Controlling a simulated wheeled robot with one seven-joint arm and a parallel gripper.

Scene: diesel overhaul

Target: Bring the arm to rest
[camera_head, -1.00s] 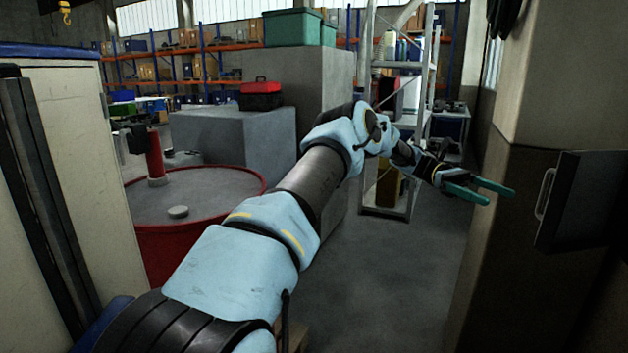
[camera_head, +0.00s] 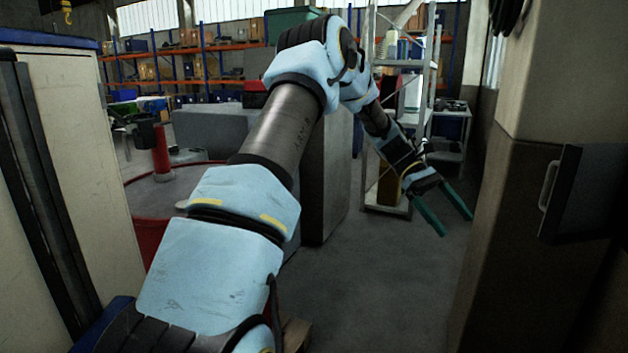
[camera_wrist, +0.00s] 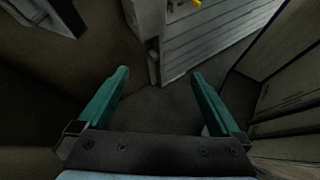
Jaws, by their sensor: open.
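My gripper (camera_head: 452,216) is open and empty, with its two green fingers spread apart. In the head view it hangs in the air right of centre, pointing down and to the right, over the grey floor. My blue and dark arm rises from the lower left, bends high near the middle, then slopes down to the gripper. The wrist view also shows both green fingers of my gripper (camera_wrist: 160,85) apart with nothing between them.
A wall with a dark box (camera_head: 583,195) and handle stands close on the right. A pale cabinet (camera_head: 85,150) is at the left, near a red drum (camera_head: 150,240). A metal shelf rack (camera_head: 398,85) and a grey block (camera_head: 325,185) stand behind. Floor (camera_head: 385,290) is clear in the middle.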

